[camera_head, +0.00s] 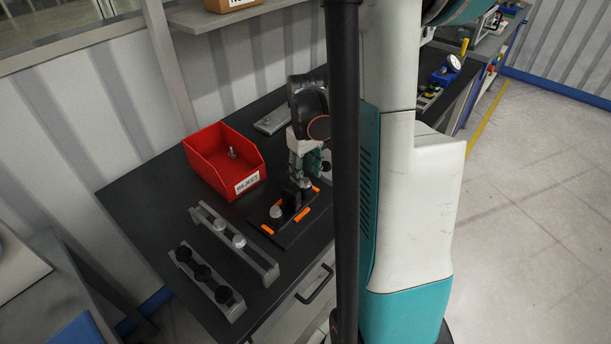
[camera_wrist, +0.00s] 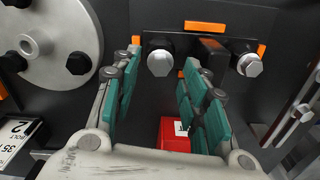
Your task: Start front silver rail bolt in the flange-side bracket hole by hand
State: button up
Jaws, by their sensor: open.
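My gripper (camera_head: 303,178) is open over the black bracket fixture at the table's right side. In the wrist view its teal fingers (camera_wrist: 163,62) stand apart on either side of a silver bolt head (camera_wrist: 159,62) at the bracket's flange-side end; contact cannot be told. A second silver bolt (camera_wrist: 249,65) stands at the bracket's other end, and shows in the head view (camera_head: 276,211). The black bracket (camera_wrist: 208,48) spans between them. The grey flange (camera_wrist: 58,35), with black bolts, is left in the wrist view. The silver rail (camera_head: 255,258) holds two silver bolts (camera_head: 219,224) (camera_head: 239,241).
A red REJECT bin (camera_head: 215,154) with a bolt inside stands behind the rails. A second rail (camera_head: 228,310) with black bolts lies at the front. Orange blocks (camera_head: 302,215) edge the fixture's base. A dark pole hides the table's right part in the head view.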

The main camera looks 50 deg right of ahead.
notch_tip(320, 180, up, 10)
notch_tip(320, 180, up, 5)
jog(key=p, duration=0.4)
send_over(305, 180)
jog(key=shift+d, duration=0.15)
jog(key=shift+f, duration=0.1)
dwell(0.4)
